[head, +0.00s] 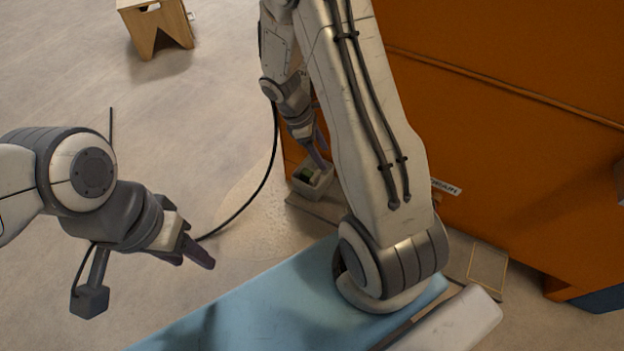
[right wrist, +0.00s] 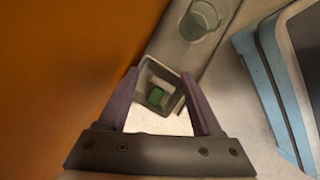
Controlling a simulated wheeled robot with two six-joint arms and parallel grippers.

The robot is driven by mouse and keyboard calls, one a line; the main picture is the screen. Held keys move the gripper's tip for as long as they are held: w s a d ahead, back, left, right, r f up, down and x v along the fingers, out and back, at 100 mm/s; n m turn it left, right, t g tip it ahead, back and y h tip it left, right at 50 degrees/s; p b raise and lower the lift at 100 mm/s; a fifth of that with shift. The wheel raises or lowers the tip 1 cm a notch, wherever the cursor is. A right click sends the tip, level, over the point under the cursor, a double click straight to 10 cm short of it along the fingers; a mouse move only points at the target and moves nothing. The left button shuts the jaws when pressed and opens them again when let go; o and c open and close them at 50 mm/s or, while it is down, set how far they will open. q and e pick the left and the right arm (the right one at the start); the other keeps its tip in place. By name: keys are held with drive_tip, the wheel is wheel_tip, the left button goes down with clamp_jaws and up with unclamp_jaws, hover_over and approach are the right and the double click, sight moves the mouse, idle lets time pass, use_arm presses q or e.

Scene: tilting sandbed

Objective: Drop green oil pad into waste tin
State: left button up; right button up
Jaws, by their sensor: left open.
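The waste tin (head: 313,189) is a small grey square open box. It stands low beside the orange housing in the head view and shows in the right wrist view (right wrist: 177,97). The green oil pad (head: 308,174) appears to lie inside the tin; it also shows in the right wrist view (right wrist: 156,96), clear of both fingers. My right gripper (head: 322,155) is just above the tin. Its fingers are spread in the right wrist view (right wrist: 160,100), with nothing seen held between them. My left gripper (head: 195,253) is open and empty over the floor, away from the tin.
The large orange housing (head: 490,130) rises close behind the tin. A grey ledge (right wrist: 212,42) with a round greenish dish (right wrist: 200,20) lies next to the tin. A wooden stool (head: 158,28) stands far off at top left. The floor on the left is mostly clear.

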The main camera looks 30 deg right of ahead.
drive_tip(key=p+v, duration=0.6)
drive_tip(key=v, duration=0.4)
drive_tip(key=shift+r+p, duration=0.2)
drive_tip(key=shift+p, duration=0.2)
drive_tip(key=shift+w+a, duration=0.1)
drive_tip(key=s+a+r+m+t+y+p, duration=0.2)
drive_tip(key=s+a+r+p, duration=0.3)
drive_tip(key=a+r, duration=0.8)
drive_tip(key=s+a+r+m+y+p, duration=0.1)
drive_tip(key=s+a+r+p, duration=0.1)
drive_tip(key=s+a+r, duration=0.45)
drive_tip(key=s+a+r+y+p, duration=0.2)
drive_tip(key=s+r, duration=0.2)
drive_tip(key=s, duration=0.5)
wheel_tip(320, 180, up, 37)
drive_tip(key=p, duration=3.7)
drive_tip(key=shift+m+t, duration=0.3)
